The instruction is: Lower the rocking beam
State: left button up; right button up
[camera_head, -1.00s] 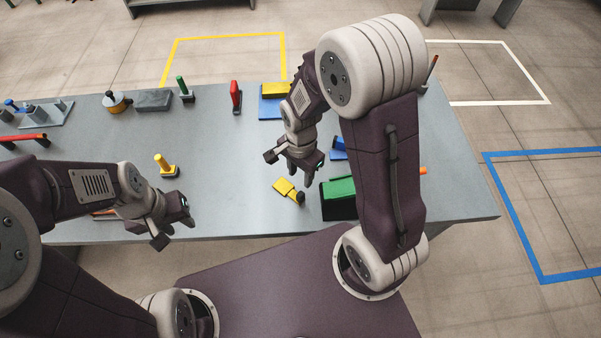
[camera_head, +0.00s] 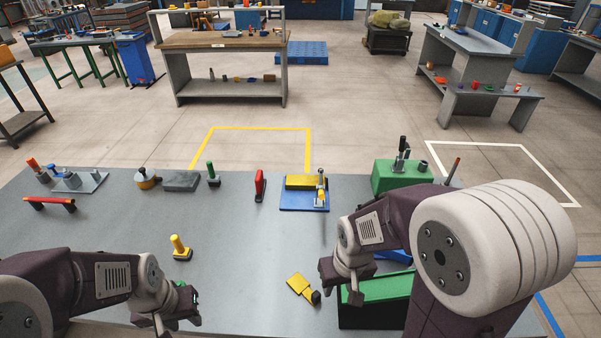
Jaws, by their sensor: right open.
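I cannot tell for certain which part is the rocking beam. A yellow bar (camera_head: 305,182) lies along the back of a blue base plate (camera_head: 297,207), with a small metal post at its right end. A red bar (camera_head: 50,202) stands on dark feet at the far left. My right gripper (camera_head: 341,284) is open and empty. It hangs in front of the blue plate, just right of a yellow and black piece (camera_head: 301,286) and beside a long green block (camera_head: 380,290). My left gripper (camera_head: 177,321) looks open and empty near the table's front edge. Neither gripper appears to touch anything.
A yellow-topped piece (camera_head: 180,246), a green-handled piece (camera_head: 212,174) and a red upright piece (camera_head: 260,185) stand on the table. A green block with a black lever (camera_head: 402,175) is at the back right. The table's middle (camera_head: 245,240) is clear.

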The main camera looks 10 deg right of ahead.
aim_at(393, 287)
jog(key=z, duration=0.4)
jog(key=l+z, duration=0.1)
jog(key=z, duration=0.65)
jog(key=i+z, duration=0.1)
jog(key=z, duration=0.3)
